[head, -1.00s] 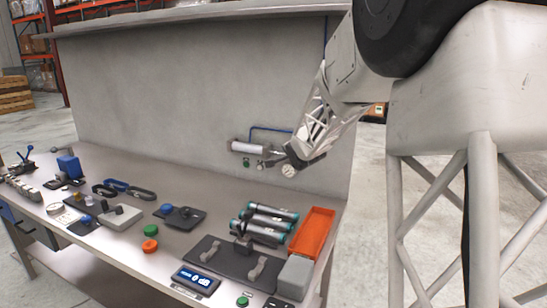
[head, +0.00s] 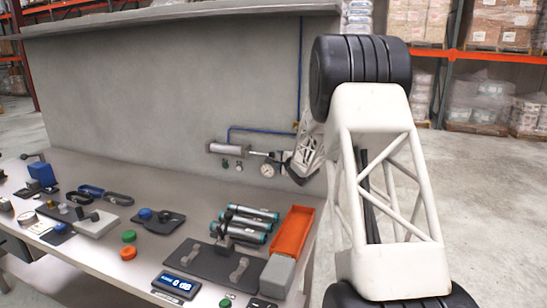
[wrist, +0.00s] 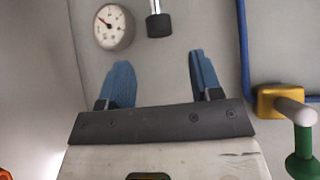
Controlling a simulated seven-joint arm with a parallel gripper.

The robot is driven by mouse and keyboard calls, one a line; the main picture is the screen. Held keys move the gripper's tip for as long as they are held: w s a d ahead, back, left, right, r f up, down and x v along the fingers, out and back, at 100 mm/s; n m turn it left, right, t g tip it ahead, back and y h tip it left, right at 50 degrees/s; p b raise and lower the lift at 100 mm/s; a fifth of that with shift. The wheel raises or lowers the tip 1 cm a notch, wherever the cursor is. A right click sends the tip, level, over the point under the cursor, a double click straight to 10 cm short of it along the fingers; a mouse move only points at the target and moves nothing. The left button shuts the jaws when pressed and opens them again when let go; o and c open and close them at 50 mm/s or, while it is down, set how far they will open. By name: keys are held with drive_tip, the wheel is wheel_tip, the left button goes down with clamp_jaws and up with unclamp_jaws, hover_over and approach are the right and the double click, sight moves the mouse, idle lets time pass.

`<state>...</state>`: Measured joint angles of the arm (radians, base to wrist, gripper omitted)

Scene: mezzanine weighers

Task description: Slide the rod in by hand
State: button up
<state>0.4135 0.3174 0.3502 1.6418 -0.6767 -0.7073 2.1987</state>
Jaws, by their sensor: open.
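A grey cylinder (head: 226,149) is fixed low on the back panel. Its thin metal rod (head: 259,153) sticks out to the right. In the wrist view the rod's black end (wrist: 158,24) lies ahead of the fingertips, roughly midway between them across the picture. My gripper (wrist: 160,75) is open, with two blue fingers apart and nothing between them. In the head view my gripper (head: 286,158) is at the rod's outer end, partly hidden by my wrist; I cannot tell there whether they touch.
A round gauge (head: 267,170) sits just below the rod. Blue tubing (head: 255,129) runs above it. A yellow fitting (wrist: 285,99) with a green knob (wrist: 303,163) is right of my gripper in the wrist view. An orange tray (head: 294,232) and several dark tubes (head: 245,225) occupy the bench below.

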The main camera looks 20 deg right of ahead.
sight(275, 156)
drive_tip(key=shift+w, duration=0.1)
idle(0.3)
drive_tip(key=shift+w+f, duration=0.2)
drive_tip(key=shift+w, duration=1.05)
drive_tip(key=shift+w+f, duration=0.15)
drive_tip(key=shift+w, duration=1.15)
drive_tip(key=shift+w+f, duration=0.2)
drive_tip(key=shift+w, duration=1.05)
drive_tip(key=shift+a, duration=0.15)
clamp_jaws()
